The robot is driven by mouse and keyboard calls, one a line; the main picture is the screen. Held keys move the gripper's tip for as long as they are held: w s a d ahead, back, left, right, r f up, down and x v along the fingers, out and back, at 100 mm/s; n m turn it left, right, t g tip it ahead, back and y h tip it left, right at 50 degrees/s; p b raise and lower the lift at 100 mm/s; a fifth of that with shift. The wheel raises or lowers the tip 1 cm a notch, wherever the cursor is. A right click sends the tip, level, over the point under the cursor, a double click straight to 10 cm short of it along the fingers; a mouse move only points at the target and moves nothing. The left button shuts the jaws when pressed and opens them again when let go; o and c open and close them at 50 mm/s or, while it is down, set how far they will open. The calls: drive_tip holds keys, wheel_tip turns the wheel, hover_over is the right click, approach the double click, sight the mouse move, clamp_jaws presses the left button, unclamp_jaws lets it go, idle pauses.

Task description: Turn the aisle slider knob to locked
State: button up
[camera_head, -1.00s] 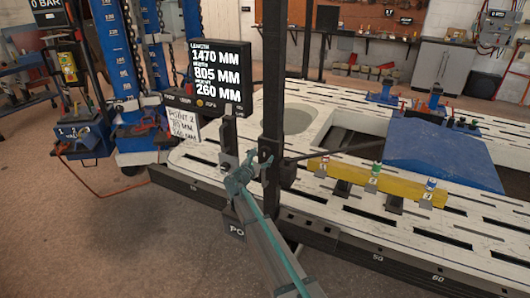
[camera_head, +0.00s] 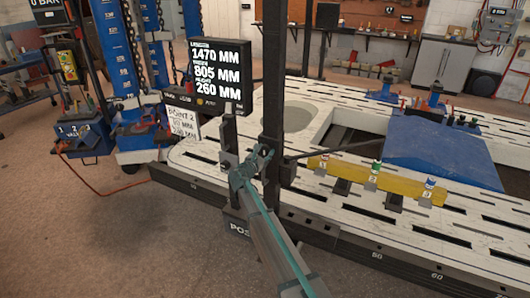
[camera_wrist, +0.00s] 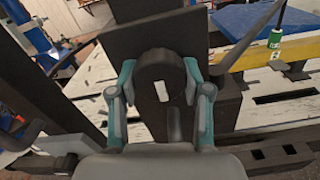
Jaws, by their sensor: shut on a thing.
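The dark round knob (camera_wrist: 162,85) with a pale rectangular mark is in the middle of the wrist view, on a dark slider block. The pale mark stands nearly upright, leaning slightly. My gripper (camera_wrist: 160,78) is shut on the knob, with one teal-and-grey finger on its left side and one on its right. In the head view, my gripper (camera_head: 258,160) is at the dark upright post (camera_head: 273,90) by the bench's near edge. The knob cannot be made out there. I can read no locked mark.
The slotted white bench (camera_head: 215,155) spreads behind the post. A yellow beam (camera_head: 385,182) with small coloured bottles lies to the right, near a blue ramp (camera_head: 440,158). A measurement display (camera_head: 218,70) and a note card (camera_head: 183,125) stand left of the post. A thin dark rod runs rightward from the post.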

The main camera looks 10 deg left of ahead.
drive_tip(key=shift+f+m+b, duration=0.2)
drive_tip(key=shift+m+b, duration=0.1)
drive_tip(key=shift+b, duration=0.4)
drive_tip(key=m+b, duration=0.2)
drive_tip(key=b, duration=0.2)
drive_tip(key=shift+f+b, duration=0.15)
drive_tip(key=shift+b, duration=0.25)
drive_tip(key=m+b, duration=0.6)
drive_tip(key=b, duration=0.2)
drive_tip(key=shift+a, duration=0.1)
drive_tip(key=m+b, duration=0.5)
drive_tip(key=b, duration=0.3)
drive_tip(key=m+b, duration=0.2)
drive_tip(key=r+m+b, duration=0.1)
drive_tip(key=m+b, duration=0.1)
drive_tip(key=shift+m+b, duration=0.3)
drive_tip(key=shift+r, duration=0.1)
drive_tip(key=o, duration=1.2)
drive_tip(key=shift+a, duration=0.1)
